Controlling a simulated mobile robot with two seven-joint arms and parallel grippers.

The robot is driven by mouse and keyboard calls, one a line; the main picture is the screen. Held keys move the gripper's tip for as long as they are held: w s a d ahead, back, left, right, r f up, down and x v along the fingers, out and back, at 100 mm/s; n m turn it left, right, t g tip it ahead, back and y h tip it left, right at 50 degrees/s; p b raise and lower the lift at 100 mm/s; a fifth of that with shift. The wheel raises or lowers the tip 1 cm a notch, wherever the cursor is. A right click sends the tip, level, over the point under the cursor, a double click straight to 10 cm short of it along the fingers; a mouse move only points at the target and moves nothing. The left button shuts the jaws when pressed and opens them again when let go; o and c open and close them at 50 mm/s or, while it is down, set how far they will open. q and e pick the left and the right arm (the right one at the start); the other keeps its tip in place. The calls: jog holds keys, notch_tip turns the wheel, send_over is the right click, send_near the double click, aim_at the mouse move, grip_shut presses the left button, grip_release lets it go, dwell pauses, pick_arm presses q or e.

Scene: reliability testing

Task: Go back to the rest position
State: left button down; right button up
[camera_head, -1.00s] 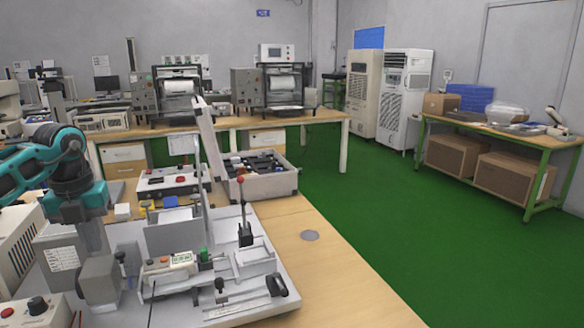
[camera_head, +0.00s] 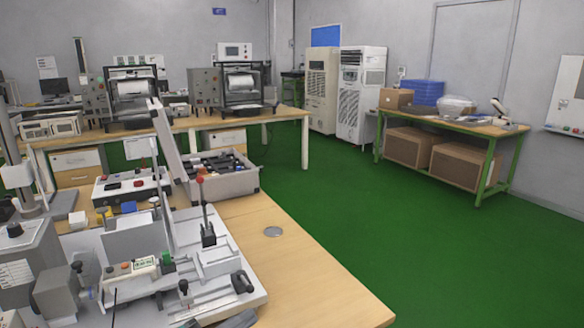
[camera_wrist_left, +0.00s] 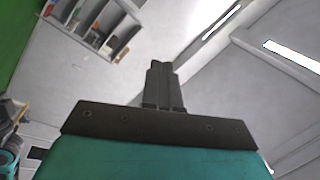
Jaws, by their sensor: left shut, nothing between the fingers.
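My left gripper (camera_wrist_left: 163,75) shows in the left wrist view. Its two dark fingers are together, shut with nothing between them. It faces up toward the grey ceiling and walls, clear of any object. In the head view I cannot make out my left arm or gripper at this moment. My right gripper is in neither view.
A wooden workbench (camera_head: 313,281) holds a grey test fixture (camera_head: 205,258) with a red-knobbed lever (camera_head: 206,210), and an open grey case (camera_head: 222,181). A green-legged table (camera_head: 487,165) with cardboard boxes stands at the right. The green floor (camera_head: 440,255) between is clear.

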pick_arm(q)
jog(key=s+a+f+n+g+y, duration=0.1)
jog(key=s+a+f+n+y, duration=0.3)
jog(key=f+n, duration=0.5)
jog(key=s+a+f+n+y, duration=0.5)
jog(key=s+f+n+y, duration=0.4)
jog(key=s+f, duration=0.2)
jog(key=shift+s+g, duration=0.25)
jog(key=shift+g, duration=0.15)
